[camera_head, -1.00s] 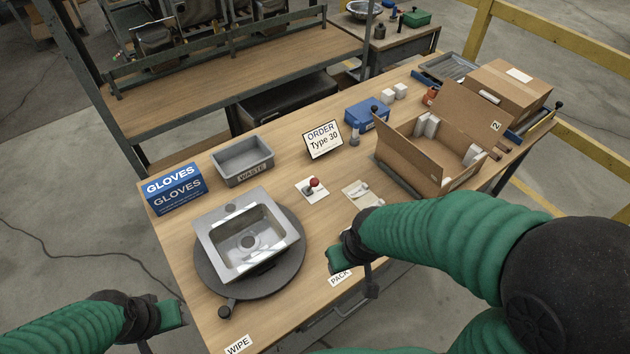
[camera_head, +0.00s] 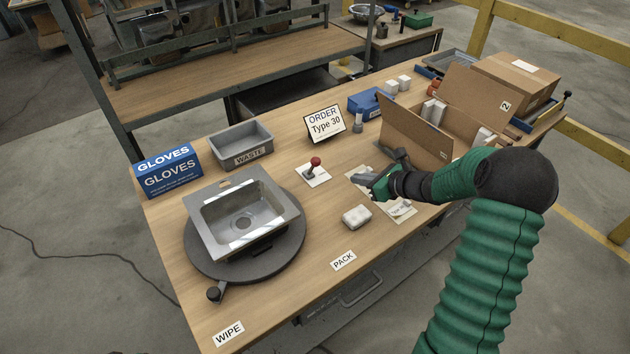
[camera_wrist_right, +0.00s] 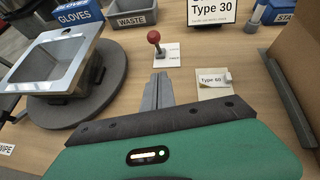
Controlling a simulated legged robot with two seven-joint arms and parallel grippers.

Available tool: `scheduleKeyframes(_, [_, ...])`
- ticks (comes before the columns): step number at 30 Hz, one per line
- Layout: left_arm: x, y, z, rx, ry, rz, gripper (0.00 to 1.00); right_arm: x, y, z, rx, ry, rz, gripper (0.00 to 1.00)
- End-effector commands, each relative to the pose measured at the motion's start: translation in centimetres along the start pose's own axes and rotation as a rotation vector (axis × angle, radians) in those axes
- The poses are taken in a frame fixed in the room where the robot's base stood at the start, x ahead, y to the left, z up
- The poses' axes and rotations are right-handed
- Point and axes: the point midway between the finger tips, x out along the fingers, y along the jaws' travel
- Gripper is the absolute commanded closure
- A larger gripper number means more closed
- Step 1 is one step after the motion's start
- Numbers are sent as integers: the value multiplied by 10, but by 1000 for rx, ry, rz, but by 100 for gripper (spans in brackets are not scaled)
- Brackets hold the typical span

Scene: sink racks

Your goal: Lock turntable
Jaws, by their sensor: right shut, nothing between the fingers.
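The round dark turntable (camera_head: 293,245) stands at the left of the bench with a steel sink (camera_head: 195,210) on it. A short handle with a black knob (camera_head: 213,293) sticks out at its front edge. A red-knobbed lever (camera_head: 315,162) stands on a small white plate behind and right of the turntable; it also shows in the right wrist view (camera_wrist_right: 154,37). My right gripper (camera_head: 358,179) is shut and empty above the bench, right of and nearer than the lever. In the right wrist view its fingertips (camera_wrist_right: 160,78) point toward the lever, apart from it. My left gripper is out of view.
A grey waste bin (camera_head: 240,150) and a gloves box (camera_head: 167,171) stand behind the turntable. An order sign (camera_head: 324,124) stands behind the lever. A white packet (camera_head: 356,216) lies near my right gripper. An open carton (camera_head: 415,135) stands to the right.

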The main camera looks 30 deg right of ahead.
Motion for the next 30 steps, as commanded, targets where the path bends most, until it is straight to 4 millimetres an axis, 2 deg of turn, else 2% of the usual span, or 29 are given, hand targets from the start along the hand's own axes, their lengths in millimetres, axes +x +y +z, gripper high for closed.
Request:
scheduleKeyframes(5, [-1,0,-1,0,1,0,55,25,3,1,-1,1,6,100])
scheduleKeyframes(15, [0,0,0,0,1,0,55,99,4,2,-6,2,6,100])
scheduleKeyframes(21, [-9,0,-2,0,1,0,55,118,3,26,-8,2,4,100])
scheduleKeyframes(30, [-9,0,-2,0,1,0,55,125,3,30,-7,3,3,100])
